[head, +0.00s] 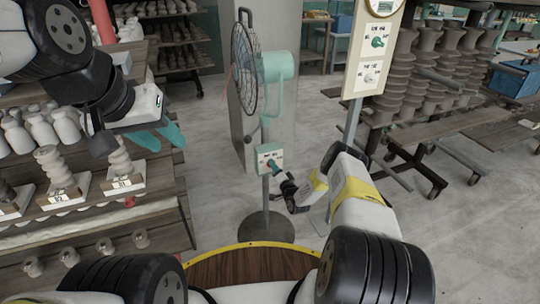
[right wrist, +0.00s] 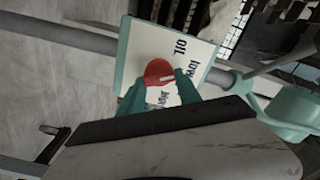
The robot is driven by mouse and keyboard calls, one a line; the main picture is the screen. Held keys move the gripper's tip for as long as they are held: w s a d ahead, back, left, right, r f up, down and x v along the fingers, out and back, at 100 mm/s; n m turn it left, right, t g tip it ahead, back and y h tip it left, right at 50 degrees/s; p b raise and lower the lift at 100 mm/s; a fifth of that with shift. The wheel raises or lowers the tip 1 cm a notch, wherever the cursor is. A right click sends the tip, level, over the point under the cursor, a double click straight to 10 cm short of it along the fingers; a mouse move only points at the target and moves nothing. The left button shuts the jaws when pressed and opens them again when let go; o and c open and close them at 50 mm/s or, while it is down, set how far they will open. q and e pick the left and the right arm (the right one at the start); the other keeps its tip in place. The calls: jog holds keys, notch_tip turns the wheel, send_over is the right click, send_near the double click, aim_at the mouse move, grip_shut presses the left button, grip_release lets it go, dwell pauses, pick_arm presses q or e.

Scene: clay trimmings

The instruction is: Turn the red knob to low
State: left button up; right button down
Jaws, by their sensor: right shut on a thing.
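The red knob (right wrist: 158,73) sits on a cream control plate (right wrist: 140,42) with a teal edge and printed labels, in the right wrist view. Its pale mark points right and slightly down, roughly toward the "low" label (right wrist: 194,69). My right gripper (right wrist: 154,93) has its teal fingers on either side of the knob and is shut on it. My left gripper (head: 160,137) is open and empty by the left shelves.
A fan (head: 274,66) stands above the box on a round base (head: 266,230). A tall panel (head: 373,60) with a teal knob and a white knob stands to the right. Shelves with bottles and clay pieces (head: 53,167) are at left. Floor is clear between.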

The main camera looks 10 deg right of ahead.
jog(key=shift+d+f+m, duration=0.1)
jog(key=shift+m, duration=0.6)
jog(key=c, duration=0.8)
grip_release()
jog(key=shift+c, duration=0.2)
jog(key=v, duration=0.8)
